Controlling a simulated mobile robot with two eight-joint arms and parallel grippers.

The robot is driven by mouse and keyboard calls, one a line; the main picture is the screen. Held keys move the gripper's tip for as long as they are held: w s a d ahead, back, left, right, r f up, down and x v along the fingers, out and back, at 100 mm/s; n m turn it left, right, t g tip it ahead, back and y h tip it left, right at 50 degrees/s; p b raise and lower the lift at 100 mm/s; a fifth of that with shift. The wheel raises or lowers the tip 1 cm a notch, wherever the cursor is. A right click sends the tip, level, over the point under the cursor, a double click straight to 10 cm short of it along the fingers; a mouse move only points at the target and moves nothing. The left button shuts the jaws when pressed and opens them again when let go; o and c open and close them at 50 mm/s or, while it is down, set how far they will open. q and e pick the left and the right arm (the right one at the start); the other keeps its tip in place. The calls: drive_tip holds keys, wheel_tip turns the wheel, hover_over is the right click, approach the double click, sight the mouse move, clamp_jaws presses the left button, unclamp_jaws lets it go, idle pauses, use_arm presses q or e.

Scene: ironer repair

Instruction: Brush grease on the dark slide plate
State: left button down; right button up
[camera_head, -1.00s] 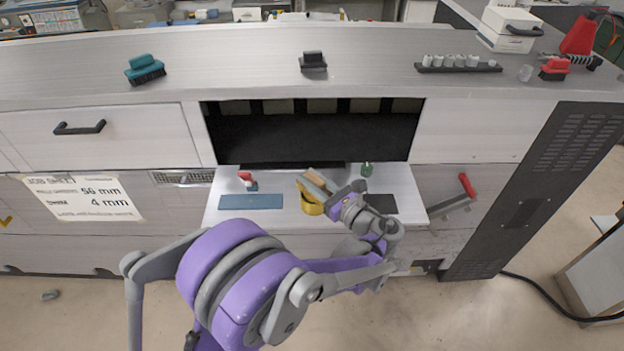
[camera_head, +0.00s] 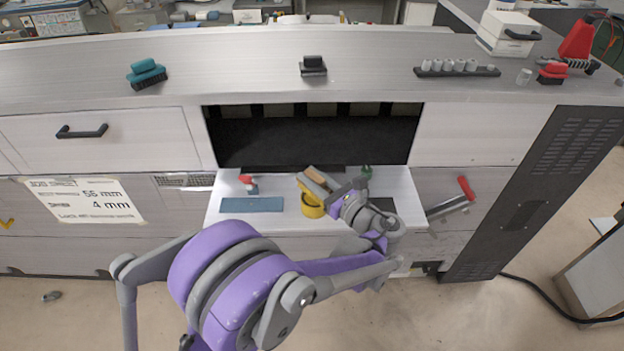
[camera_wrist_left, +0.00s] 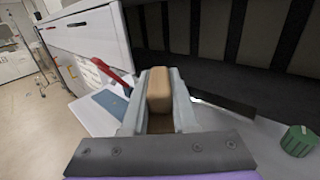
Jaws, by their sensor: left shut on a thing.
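My left gripper (camera_head: 316,181) is over the yellow tin (camera_head: 312,209) on the white pull-out shelf (camera_head: 290,218). It is shut on a tan wooden piece (camera_head: 314,174), which looks like a brush handle. In the left wrist view the tan piece (camera_wrist_left: 159,92) sits between the two grey fingers (camera_wrist_left: 158,98); its lower end and any bristles are hidden. A dark flat plate (camera_head: 383,204) lies at the right of the shelf, partly covered by my wrist. I cannot tell whether grease is on it. My right gripper is not in view.
A blue flat piece (camera_head: 252,205) and a red-topped item (camera_head: 247,181) lie on the shelf's left. A green item (camera_head: 366,172) stands at its back right. A long dark bar (camera_head: 293,168) lies along the back, below the dark opening (camera_head: 315,138). A red-handled lever (camera_head: 463,188) is at right.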

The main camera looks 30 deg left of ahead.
sight(312, 173)
use_arm(q)
drive_tip(key=shift+w+r+p, duration=0.1)
drive_tip(key=shift+r+p, duration=0.8)
drive_tip(key=shift+r, duration=1.5)
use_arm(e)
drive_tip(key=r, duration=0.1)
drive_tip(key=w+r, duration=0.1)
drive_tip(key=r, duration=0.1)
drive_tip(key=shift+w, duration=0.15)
use_arm(q)
drive_tip(key=shift+f, duration=0.1)
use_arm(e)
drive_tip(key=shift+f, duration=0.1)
